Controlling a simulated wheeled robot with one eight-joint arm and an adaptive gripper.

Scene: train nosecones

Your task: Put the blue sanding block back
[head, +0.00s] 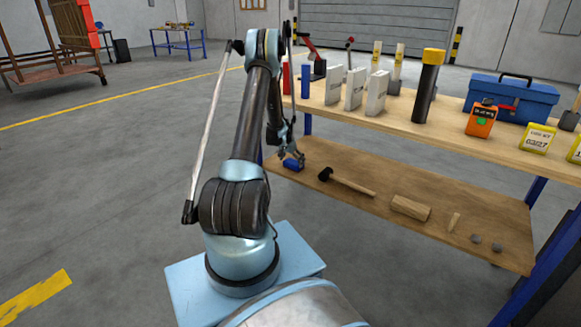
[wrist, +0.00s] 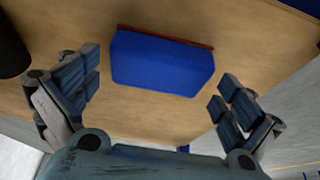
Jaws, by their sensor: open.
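The blue sanding block (head: 293,165) lies on the lower wooden shelf (head: 470,208) of the workbench, near its left end. In the wrist view the block (wrist: 162,62) lies flat, with a thin reddish-brown strip along its far edge. My gripper (head: 291,158) is just above the block in the head view. In the wrist view my gripper (wrist: 158,97) is open, with one finger to the left and one to the right of the block. Bare wood shows between the block and each finger, and nothing is held.
On the lower shelf, a black-headed mallet (head: 350,184), a wooden block (head: 410,208) and small pieces lie to the right. The upper bench top (head: 455,132) overhangs the shelf and carries white boxes (head: 354,89), a black cylinder (head: 427,90) and a blue toolbox (head: 510,98).

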